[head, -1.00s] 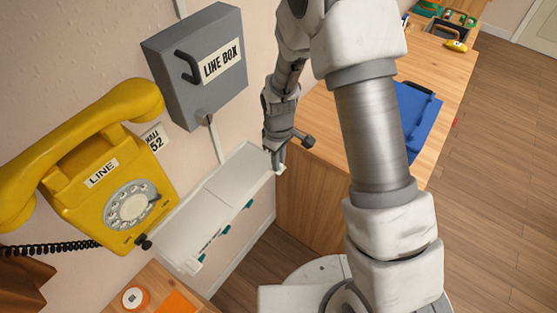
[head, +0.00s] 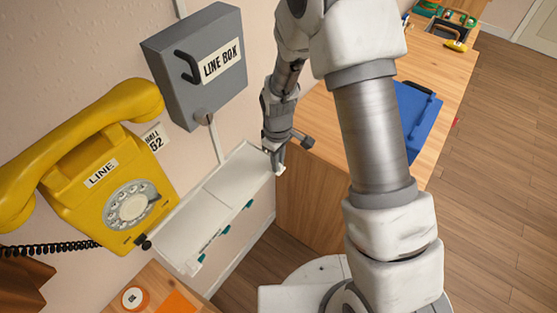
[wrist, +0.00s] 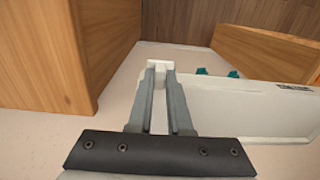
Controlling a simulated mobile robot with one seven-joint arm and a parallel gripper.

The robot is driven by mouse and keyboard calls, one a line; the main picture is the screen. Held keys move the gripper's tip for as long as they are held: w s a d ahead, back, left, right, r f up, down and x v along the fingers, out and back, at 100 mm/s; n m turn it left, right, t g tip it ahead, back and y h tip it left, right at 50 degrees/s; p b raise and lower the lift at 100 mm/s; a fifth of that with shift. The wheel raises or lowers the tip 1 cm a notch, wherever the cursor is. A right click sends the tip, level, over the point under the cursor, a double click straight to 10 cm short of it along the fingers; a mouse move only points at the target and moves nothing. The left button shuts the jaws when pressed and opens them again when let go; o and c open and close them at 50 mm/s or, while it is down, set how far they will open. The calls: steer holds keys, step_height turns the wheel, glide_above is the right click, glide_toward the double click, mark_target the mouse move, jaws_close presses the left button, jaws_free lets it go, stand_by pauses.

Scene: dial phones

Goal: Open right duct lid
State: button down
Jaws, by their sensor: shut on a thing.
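A long white duct runs low along the wall in the head view, with a right lid (head: 238,172) and a left lid (head: 188,222) side by side. Both lids look closed over the duct. My gripper (head: 276,163) is at the far right end of the right lid. In the wrist view my gripper (wrist: 159,75) is shut on a small white tab (wrist: 158,66) at the lid's end. The fingers hide part of the tab, and its join to the lid is unclear.
Teal clips (head: 249,204) line the duct's front. A grey line box (head: 205,95) hangs above, with a yellow wall phone (head: 100,190) to its left. A wooden cabinet (head: 325,200) stands close right of the duct, with a blue case (head: 415,118) on top.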

steer(key=s+a, duration=0.3)
steer(key=s, duration=0.1)
steer(key=s+a+b, duration=0.1)
steer(key=s+a, duration=0.3)
steer(key=s, duration=0.1)
steer(key=s+a+b, duration=0.1)
steer(key=s+a, duration=0.3)
steer(key=s, duration=0.1)
steer(key=c, duration=0.8)
jaws_free()
steer(key=shift+c, duration=0.2)
steer(key=shift+r, duration=0.15)
step_height(320, 180, up, 17)
steer(key=p, duration=0.2)
steer(key=shift+d+r, duration=0.1)
